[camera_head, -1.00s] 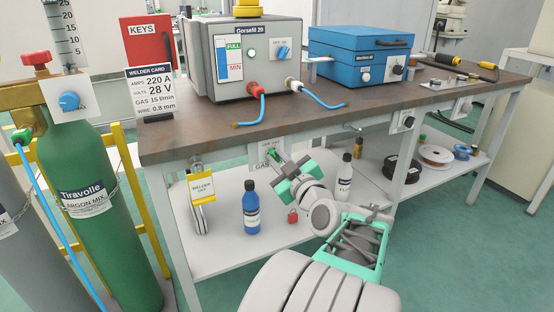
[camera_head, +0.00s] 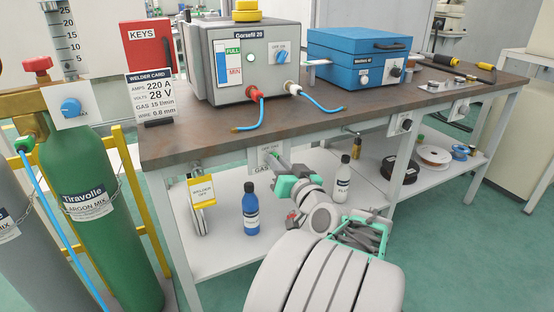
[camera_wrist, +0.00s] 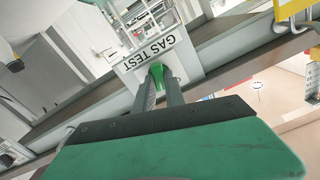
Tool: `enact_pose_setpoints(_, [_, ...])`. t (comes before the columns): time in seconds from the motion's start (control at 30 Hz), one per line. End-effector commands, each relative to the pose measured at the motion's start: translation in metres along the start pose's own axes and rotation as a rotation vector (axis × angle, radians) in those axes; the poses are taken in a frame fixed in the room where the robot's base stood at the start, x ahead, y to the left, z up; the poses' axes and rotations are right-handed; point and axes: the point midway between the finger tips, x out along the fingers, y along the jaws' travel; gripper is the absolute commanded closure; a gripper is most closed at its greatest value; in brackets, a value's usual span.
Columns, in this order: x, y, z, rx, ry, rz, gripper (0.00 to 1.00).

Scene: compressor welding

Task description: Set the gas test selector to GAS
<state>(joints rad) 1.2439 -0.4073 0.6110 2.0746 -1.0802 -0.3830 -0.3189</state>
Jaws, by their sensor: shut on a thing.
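The gas test selector is a small green knob on a white panel (camera_head: 264,154) on the bench's front edge. In the wrist view the knob (camera_wrist: 157,74) sits between my two grey fingers, below the upside-down "GAS TEST" label (camera_wrist: 150,48). My gripper (camera_head: 275,158) reaches up to the panel from below right and is shut on the knob. The wrist view also shows the gripper (camera_wrist: 158,82) there. The fingers hide most of the knob, so I cannot tell which mark it points to.
The bench top (camera_head: 190,140) overhangs the panel. A blue bottle (camera_head: 251,212) and a white bottle (camera_head: 342,178) stand on the lower shelf. The green argon cylinder (camera_head: 90,190) stands at the left.

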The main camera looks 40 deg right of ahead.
Motion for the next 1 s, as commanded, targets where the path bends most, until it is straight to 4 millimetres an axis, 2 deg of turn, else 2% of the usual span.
enact_pose_setpoints(0.4, [-0.0001, 0.0006, 0.0001, 0.206, -0.002, 0.0, 1.0])
enact_pose_setpoints(0.97, [-0.0001, 0.001, 0.0009, 0.234, -0.001, 0.0, 1.0])
enact_pose_setpoints(1.0, [-0.0001, 0.001, 0.0009, 0.234, -0.001, 0.0, 0.82])
